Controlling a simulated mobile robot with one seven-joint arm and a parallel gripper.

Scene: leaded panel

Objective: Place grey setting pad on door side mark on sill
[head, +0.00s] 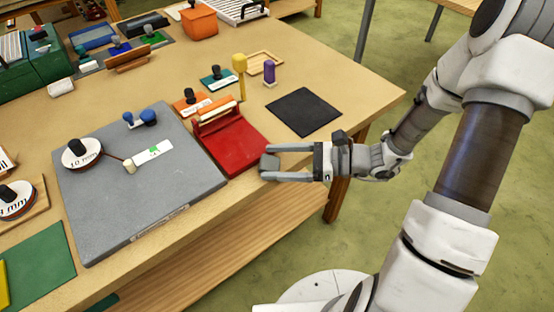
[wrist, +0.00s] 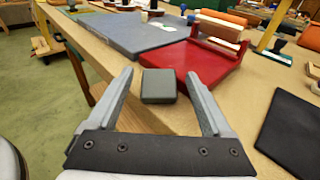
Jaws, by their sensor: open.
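A small dark grey block, which looks like the grey setting pad (head: 269,161), sits at the table's front edge by the near corner of a red board. In the wrist view the same pad (wrist: 160,86) is between the tips of my gripper (wrist: 159,74), with a gap on each side. In the head view my gripper (head: 266,163) is open around it, level with the table edge. A large grey slab (head: 200,180) lies to the left, bearing a white strip (head: 153,152) with a green mark. I cannot tell which surface is the sill or where the door side mark is.
The red board (head: 240,150) with an orange-topped bar lies just beyond the pad. A black mat (head: 304,111) lies to its right. Round weights (head: 82,153) and blue knobs stand on the slab. Stamps and a yellow post (head: 239,75) stand farther back.

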